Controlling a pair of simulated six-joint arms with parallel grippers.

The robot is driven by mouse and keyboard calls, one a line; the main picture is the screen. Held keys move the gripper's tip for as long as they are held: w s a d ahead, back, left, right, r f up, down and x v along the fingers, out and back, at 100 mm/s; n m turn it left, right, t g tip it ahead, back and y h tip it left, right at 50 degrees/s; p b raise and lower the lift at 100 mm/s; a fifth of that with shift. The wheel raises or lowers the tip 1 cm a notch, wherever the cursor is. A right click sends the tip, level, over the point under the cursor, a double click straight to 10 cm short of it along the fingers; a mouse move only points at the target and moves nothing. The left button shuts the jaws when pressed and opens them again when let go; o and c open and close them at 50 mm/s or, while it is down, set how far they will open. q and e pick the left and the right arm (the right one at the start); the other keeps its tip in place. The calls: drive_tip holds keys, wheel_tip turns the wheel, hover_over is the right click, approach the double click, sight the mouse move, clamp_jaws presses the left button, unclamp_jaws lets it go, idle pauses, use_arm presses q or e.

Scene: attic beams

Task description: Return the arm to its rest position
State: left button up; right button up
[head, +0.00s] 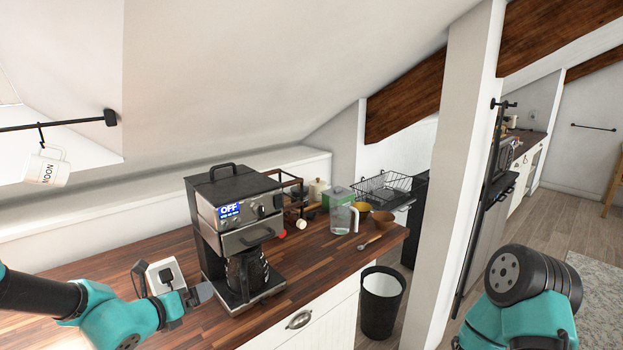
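My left arm comes in from the left, low over the wooden counter (130,255). Its gripper (193,297) is beside the front left of the coffee machine (235,210), in front of a white socket box (165,272) with a black plug. The fingers are small and dark here, and I cannot tell whether they are open or shut or touching anything. The coffee machine's blue display reads OFF, and its glass carafe (246,277) stands on the base plate. My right arm shows at the lower right as teal and black links; its gripper is out of view.
A clear jug (343,215), brown bowls (383,218), a wooden spoon (369,243) and a wire dish rack (385,187) stand right of the machine. A bin (381,315) stands by the counter's end. A mug (46,168) hangs from a rail. A white post (463,150) rises right of centre.

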use_arm(q)
drive_tip(key=s+d+f+m+g+h, duration=0.25)
drive_tip(key=s+d+f+m, duration=0.2)
drive_tip(key=d+f, duration=0.25)
drive_tip(key=s+f+m+g+y, duration=0.1)
drive_tip(key=s+f+m+g, duration=0.2)
drive_tip(key=s+f+m, duration=0.35)
drive_tip(key=s+a+f+m+g+y, duration=0.1)
drive_tip(key=s+f+m+g+y, duration=0.2)
drive_tip(key=f+m, duration=0.55)
drive_tip(key=s+f+m+g, duration=0.4)
drive_tip(key=f+m, duration=0.2)
drive_tip(key=f, duration=0.3)
drive_tip(key=d+f+m, duration=0.3)
drive_tip(key=f+m, duration=0.3)
drive_tip(key=m, duration=0.5)
drive_tip(key=shift+w+f, duration=0.15)
drive_tip(key=shift+w, duration=0.15)
drive_tip(key=shift+h, duration=0.25)
